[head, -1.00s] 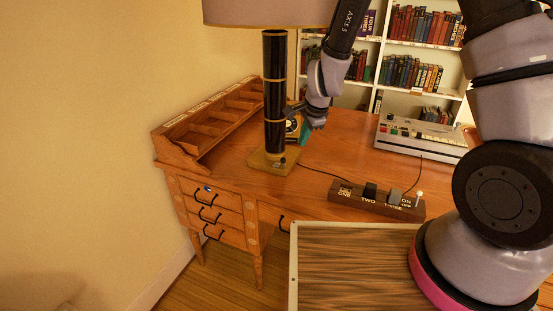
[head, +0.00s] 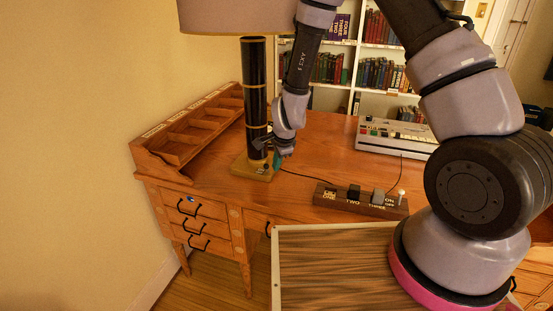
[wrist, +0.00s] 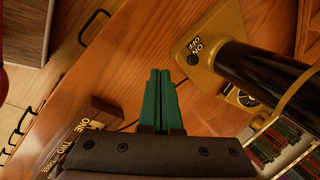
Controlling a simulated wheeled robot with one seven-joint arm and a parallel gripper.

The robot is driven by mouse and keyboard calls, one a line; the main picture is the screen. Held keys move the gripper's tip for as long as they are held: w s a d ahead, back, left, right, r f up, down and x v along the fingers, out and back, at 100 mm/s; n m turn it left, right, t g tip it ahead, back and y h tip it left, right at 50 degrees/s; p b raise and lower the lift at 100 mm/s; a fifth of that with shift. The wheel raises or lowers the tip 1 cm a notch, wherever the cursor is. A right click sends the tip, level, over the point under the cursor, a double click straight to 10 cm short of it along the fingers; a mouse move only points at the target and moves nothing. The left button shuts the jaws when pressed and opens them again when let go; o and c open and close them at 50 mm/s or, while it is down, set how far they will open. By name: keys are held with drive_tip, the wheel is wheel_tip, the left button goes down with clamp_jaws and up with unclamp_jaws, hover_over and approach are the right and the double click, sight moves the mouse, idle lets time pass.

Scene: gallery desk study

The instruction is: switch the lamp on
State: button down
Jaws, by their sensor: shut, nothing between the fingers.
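The lamp has a black post (head: 255,95) with gold rings, a beige shade (head: 235,14) cut off by the top edge, and a square brass base (head: 240,168) on the desk. In the wrist view the brass base (wrist: 213,32) carries a dark round switch (wrist: 193,59) beside ON and OFF lettering. I cannot tell its setting. My gripper (head: 278,161) is low over the desk, just right of the post and near the base. In the wrist view its green fingers (wrist: 160,74) are together and empty, their tips apart from the switch.
A wooden socket strip (head: 345,206), labelled ONE, TWO, THREE, holds two plugs and a white toggle (head: 401,195) marked ON/OFF. A cord runs from it toward the lamp. A pigeonhole rack (head: 190,130) stands left; a grey device (head: 390,140) sits behind right. Desk between is clear.

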sight(267, 168)
drive_tip(key=x, duration=0.5)
drive_tip(key=shift+w+f, duration=0.1)
drive_tip(key=shift+f, duration=0.25)
drive_tip(key=shift+w+a+r, duration=0.1)
drive_tip(key=shift+w+a, duration=0.15)
drive_tip(key=shift+w, duration=0.35)
drive_tip(key=shift+w+a+r, duration=0.1)
drive_tip(key=shift+w+a, duration=0.15)
drive_tip(key=shift+w, duration=0.4)
drive_tip(key=shift+w+a+r, duration=0.1)
drive_tip(key=shift+w+a, duration=0.15)
drive_tip(key=shift+w, duration=0.35)
